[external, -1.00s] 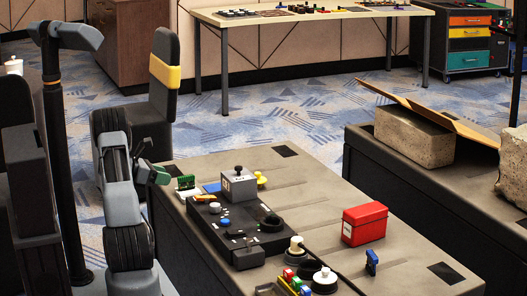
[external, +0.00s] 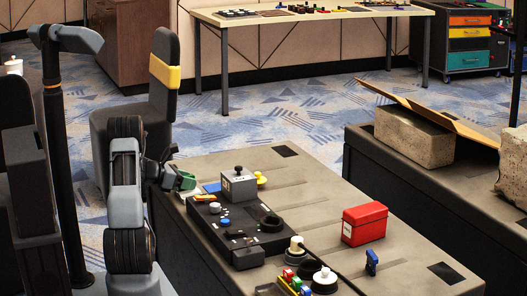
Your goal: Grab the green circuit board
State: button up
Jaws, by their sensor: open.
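My gripper (external: 183,181) is at the far left corner of the dark table, low over the spot where the green circuit board stood in the earlier view. Its jaws are open and show green at the tips. The green circuit board is now mostly or wholly hidden by the jaws, so I cannot tell whether it lies between them or touches them.
Beside the gripper are a blue piece (external: 211,188), an orange-yellow piece (external: 204,198) and a grey joystick box (external: 239,185). A black control panel (external: 247,231) lies nearer. A red box (external: 364,224) stands right. The table's far right part is mostly clear.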

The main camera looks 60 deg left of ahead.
jog(key=shift+c, duration=0.4)
grip_shut()
